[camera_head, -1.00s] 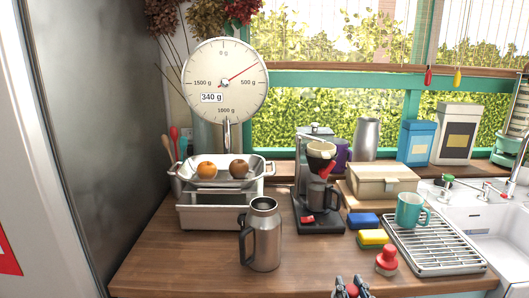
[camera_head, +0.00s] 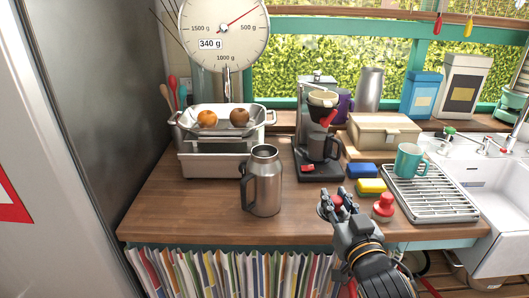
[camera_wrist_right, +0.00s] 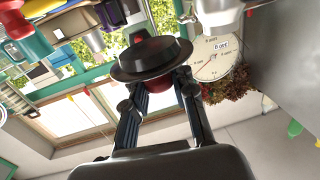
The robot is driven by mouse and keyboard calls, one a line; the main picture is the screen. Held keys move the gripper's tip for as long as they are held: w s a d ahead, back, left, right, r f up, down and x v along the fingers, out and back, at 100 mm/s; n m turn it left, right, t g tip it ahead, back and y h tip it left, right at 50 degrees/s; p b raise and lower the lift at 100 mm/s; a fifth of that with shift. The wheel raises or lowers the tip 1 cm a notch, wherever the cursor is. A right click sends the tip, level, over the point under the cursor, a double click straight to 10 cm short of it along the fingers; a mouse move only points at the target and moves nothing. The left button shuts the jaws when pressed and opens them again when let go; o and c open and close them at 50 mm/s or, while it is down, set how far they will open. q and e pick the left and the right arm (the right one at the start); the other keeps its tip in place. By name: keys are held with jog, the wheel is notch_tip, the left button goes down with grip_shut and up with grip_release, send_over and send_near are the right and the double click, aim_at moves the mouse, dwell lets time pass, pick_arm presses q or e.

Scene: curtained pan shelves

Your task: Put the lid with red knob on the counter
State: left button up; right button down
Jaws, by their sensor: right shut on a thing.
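My right gripper (camera_head: 340,202) is over the front part of the wooden counter (camera_head: 200,218), in front of the coffee machine. It is shut on the lid with red knob, whose dark round disc (camera_wrist_right: 150,62) shows in the right wrist view beyond the fingers (camera_wrist_right: 158,98). Red of the knob shows between the fingers. In the head view the fingers hide most of the lid, and I cannot tell whether it touches the counter. My left gripper is not in view.
A steel jug (camera_head: 264,182) stands left of the gripper. A small red-topped object (camera_head: 383,207) stands close on its right, by a yellow sponge (camera_head: 371,186) and a drying rack (camera_head: 440,205). The coffee machine (camera_head: 319,165) is behind. The counter's front left is bare.

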jog(key=w+a+r+n+y, duration=0.1)
jog(key=a+r+y, duration=0.1)
jog(key=r, duration=0.4)
jog(key=w+a+r+n+g+y, duration=0.1)
jog(key=a+r+y, duration=0.1)
jog(key=r, duration=0.4)
jog(key=w+a+r+n+y, duration=0.2)
jog(key=a+r, duration=0.2)
jog(key=r, duration=0.2)
jog(key=shift+a+r+g, duration=0.25)
jog(key=shift+a+g, duration=0.1)
jog(key=shift+g, duration=0.05)
jog(key=shift+w, duration=0.2)
jog(key=w+a+f+p, duration=0.2)
jog(key=w+a+f, duration=0.1)
jog(key=w+f, duration=0.3)
jog(key=w+a+f+p, duration=0.3)
jog(key=w+f, duration=0.3)
jog(key=shift+a+f+p, duration=0.25)
jog(key=shift+f+p, duration=0.05)
